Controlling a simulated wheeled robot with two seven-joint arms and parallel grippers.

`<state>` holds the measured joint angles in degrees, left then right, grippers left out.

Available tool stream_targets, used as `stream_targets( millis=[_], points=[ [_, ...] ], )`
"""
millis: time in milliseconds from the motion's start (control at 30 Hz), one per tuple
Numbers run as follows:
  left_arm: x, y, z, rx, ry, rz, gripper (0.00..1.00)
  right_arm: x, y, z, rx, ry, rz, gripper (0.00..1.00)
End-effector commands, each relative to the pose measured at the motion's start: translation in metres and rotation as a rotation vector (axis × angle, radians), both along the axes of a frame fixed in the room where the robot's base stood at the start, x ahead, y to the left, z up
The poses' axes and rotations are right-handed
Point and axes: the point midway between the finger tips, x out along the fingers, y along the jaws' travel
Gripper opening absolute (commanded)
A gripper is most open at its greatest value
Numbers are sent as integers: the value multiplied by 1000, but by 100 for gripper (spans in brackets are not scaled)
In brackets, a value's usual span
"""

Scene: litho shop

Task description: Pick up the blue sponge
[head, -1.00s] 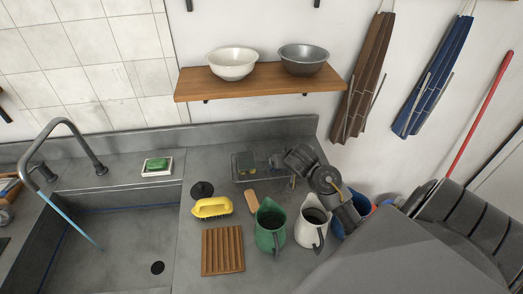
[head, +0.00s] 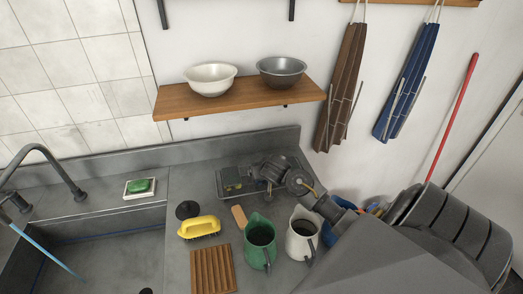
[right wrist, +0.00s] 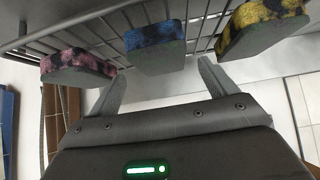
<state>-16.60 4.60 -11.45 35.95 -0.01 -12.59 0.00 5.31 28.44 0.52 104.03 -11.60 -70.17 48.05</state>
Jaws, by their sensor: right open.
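The blue sponge (right wrist: 155,48) shows in the right wrist view, on a wire rack (right wrist: 100,22). It lies between a pink sponge (right wrist: 77,66) and a yellow sponge (right wrist: 248,28). My right gripper (right wrist: 160,70) is open, with a finger to each side of the blue sponge in the picture; the fingers look short of it and apart from it. In the head view the right gripper (head: 256,170) is at the right end of the rack (head: 222,194). The yellow sponge (head: 232,186) shows there, but my gripper hides the blue one. My left gripper is out of view.
A green jug (head: 260,245) and a white jug (head: 302,235) stand below my right arm. A yellow brush (head: 199,227), a wooden slatted board (head: 213,270) and a soap dish (head: 139,188) are to the left. A shelf with two bowls (head: 240,95) hangs above.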

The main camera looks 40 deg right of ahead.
Motion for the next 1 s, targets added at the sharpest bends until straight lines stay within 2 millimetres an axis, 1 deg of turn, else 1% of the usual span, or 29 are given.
stream_targets(
  millis=[33,133,300,567,600,933,967,1000],
  points=[
    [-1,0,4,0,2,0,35,5,-4,-3,-5,3,0,85],
    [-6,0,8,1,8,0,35,15,-8,-12,-4,2,-1,85],
    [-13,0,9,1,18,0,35,26,-13,-27,-2,1,-1,85],
    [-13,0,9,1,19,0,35,28,-13,-30,-2,0,0,85],
    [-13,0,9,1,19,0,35,28,-13,-30,-2,0,0,83],
    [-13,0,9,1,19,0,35,28,-13,-30,-2,0,0,40],
    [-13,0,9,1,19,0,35,28,-13,-30,-2,0,0,37],
    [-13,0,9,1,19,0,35,28,-13,-30,-1,1,0,37]
  ],
)
